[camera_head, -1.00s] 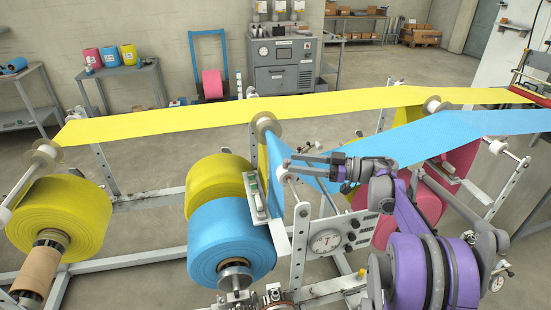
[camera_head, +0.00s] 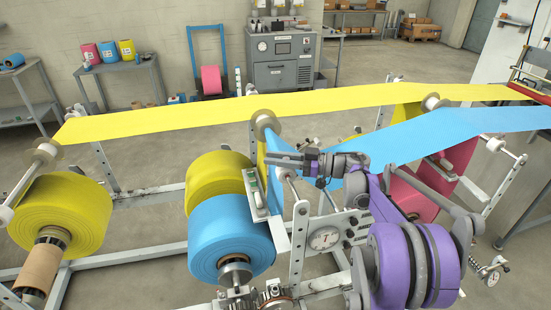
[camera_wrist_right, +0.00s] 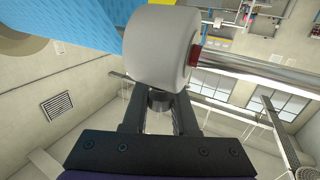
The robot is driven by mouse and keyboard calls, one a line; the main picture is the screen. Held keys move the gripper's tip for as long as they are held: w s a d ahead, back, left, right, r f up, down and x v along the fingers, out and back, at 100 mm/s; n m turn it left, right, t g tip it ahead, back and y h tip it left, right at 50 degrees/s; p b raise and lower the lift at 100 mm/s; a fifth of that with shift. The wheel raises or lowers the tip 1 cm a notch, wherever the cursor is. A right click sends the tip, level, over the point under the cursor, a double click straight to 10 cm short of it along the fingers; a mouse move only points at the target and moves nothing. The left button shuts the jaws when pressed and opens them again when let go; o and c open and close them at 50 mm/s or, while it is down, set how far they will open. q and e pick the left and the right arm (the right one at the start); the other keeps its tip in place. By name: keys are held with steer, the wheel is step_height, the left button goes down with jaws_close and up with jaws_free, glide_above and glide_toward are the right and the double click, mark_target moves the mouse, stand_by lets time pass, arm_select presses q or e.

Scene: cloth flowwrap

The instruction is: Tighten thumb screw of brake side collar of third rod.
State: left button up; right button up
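The third rod (camera_wrist_right: 255,66) is a shiny metal bar in the right wrist view. It enters a pale grey, rounded collar (camera_wrist_right: 160,45) past a small red ring. A short dark thumb screw (camera_wrist_right: 159,98) sticks out of the collar toward my right gripper (camera_wrist_right: 160,106). Its two dark fingers stand on either side of the screw, and whether they press on it cannot be told. In the head view my right gripper (camera_head: 271,158) is above the white rod end (camera_head: 286,174), beside the blue film. My left gripper is not in view.
Blue film (camera_head: 385,145) passes close beside my right gripper, and yellow film (camera_head: 210,118) spans above. A yellow roll (camera_head: 60,212) and a blue roll (camera_head: 228,236) sit on the frame. An upright panel with a dial gauge (camera_head: 325,239) stands below my right wrist.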

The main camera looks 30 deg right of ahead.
jaws_close()
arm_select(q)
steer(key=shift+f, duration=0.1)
arm_select(e)
steer(key=shift+w+f+m+t+h+b, duration=0.1)
steer(key=shift+f+m+t+h+b, duration=0.1)
steer(key=shift+m+t+h+b, duration=0.6)
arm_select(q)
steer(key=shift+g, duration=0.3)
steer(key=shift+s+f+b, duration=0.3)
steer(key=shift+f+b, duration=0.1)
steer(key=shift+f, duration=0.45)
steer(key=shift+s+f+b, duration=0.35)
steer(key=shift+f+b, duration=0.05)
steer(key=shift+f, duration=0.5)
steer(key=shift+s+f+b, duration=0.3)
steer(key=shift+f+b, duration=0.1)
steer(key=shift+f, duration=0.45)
arm_select(e)
steer(key=shift+w+d+r+m+t+h, duration=0.15)
steer(key=shift+d+m+t+h, duration=0.1)
steer(key=shift+m+t+h, duration=0.9)
steer(key=shift+w+d+f+m+t+h, duration=0.1)
steer(key=shift+d+m+t+h, duration=0.3)
steer(key=shift+m+h, duration=0.85)
steer(key=shift+w+d+r+m+t+h, duration=0.15)
steer(key=shift+m+t+h, duration=0.6)
steer(key=shift+h, duration=1.25)
